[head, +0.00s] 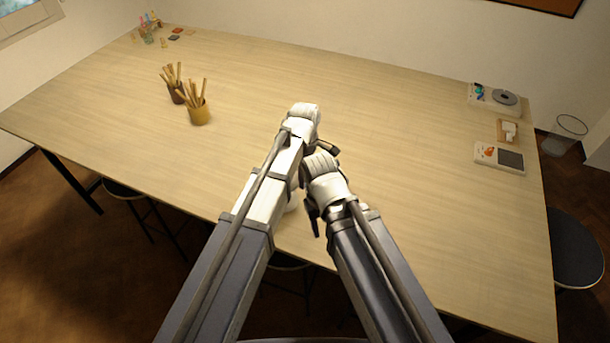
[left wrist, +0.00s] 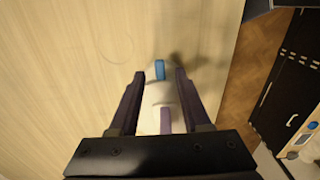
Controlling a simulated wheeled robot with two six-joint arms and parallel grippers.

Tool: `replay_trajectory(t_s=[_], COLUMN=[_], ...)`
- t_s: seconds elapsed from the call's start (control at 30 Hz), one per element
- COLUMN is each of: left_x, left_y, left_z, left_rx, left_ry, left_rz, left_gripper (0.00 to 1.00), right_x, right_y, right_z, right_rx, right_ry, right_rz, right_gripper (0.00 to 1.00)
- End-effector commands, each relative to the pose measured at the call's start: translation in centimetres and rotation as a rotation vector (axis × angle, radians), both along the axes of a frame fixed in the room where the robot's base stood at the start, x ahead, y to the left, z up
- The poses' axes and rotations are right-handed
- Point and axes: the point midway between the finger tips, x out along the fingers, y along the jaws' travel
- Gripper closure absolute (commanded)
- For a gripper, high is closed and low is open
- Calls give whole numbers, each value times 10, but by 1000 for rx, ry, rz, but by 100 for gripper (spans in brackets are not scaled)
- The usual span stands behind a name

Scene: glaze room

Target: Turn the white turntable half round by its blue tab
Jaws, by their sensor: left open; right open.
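The white turntable (left wrist: 155,95) stands on the table near its edge in the left wrist view. Its blue tab (left wrist: 160,69) points up in that picture, and a purple mark or piece (left wrist: 165,121) shows lower down. My left gripper (left wrist: 160,76) is open, its two dark fingers on either side of the turntable and the blue tab. I cannot tell whether they touch. In the head view only a small white part of the turntable (head: 291,203) shows beside my left arm, which hides the rest. My right gripper (head: 315,220) is open and empty close to it on the right.
Two pots of wooden tools (head: 199,114) (head: 177,95) stand at the left of the table (head: 420,200). Small trays and a grey roll (head: 505,97) lie at the far right. Stools (head: 574,250) stand at the edges. Most of the tabletop is clear. My arms are close together.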

Motion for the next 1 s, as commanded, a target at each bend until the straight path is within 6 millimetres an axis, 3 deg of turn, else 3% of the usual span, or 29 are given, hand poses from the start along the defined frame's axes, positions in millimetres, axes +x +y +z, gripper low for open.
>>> replay_trajectory(t_s=[0.1,0.4,1.0], left_x=[0,0,0], left_y=[0,0,0], left_z=[22,57,59], left_rx=[0,0,0], left_ry=[0,0,0], left_rz=[0,0,0], left_gripper=[52,52,52], right_x=[0,0,0], right_y=[0,0,0], right_z=[22,57,59], right_rx=[1,1,0], right_ry=[0,1,2], right_rz=[-3,-3,-2], right_gripper=[50,50,50])
